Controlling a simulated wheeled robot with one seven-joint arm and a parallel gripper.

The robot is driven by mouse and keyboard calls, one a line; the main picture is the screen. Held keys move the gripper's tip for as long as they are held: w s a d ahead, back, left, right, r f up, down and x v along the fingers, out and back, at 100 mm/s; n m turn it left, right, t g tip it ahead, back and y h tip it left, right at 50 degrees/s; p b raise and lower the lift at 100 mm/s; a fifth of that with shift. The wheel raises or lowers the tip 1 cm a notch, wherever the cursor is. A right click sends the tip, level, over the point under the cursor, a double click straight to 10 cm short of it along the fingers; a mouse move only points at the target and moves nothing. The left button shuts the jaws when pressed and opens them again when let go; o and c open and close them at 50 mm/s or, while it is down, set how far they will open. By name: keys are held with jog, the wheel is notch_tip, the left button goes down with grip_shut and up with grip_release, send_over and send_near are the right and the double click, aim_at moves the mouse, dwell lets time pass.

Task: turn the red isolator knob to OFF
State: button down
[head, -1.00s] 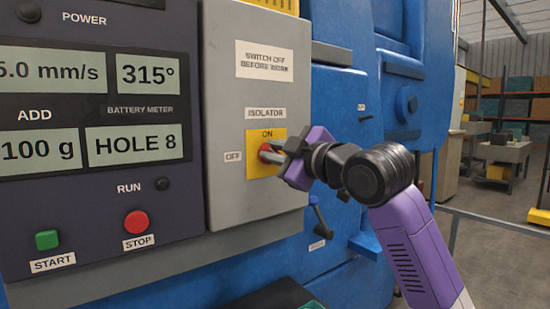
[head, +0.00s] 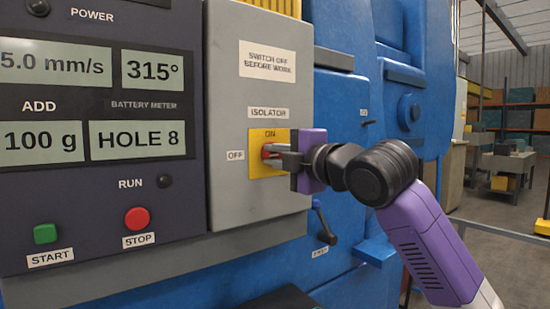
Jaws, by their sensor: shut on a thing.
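The red isolator knob (head: 265,152) sits on a yellow plate (head: 260,172) on the grey cabinet. ON is marked at the top of the plate, and the OFF label (head: 235,155) is on the cabinet to its left. My gripper (head: 273,157) reaches in from the right and is shut on the knob, with its fingers across it. Only a small red part of the knob shows beside the fingers. The fingers hide the rest, so I cannot tell which mark the knob points to.
The grey cabinet (head: 225,90) carries a warning label (head: 267,60) above the isolator. The dark panel to the left has displays, a green START button (head: 45,234) and a red STOP button (head: 137,219). A dark lever (head: 323,222) is on the blue machine below my arm.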

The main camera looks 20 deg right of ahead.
jog(key=shift+f, duration=0.15)
dwell(0.3)
jog(key=c, duration=1.4)
grip_release()
jog(key=shift+o, duration=0.2)
jog(key=b+v, duration=0.1)
jog(key=v, duration=0.7)
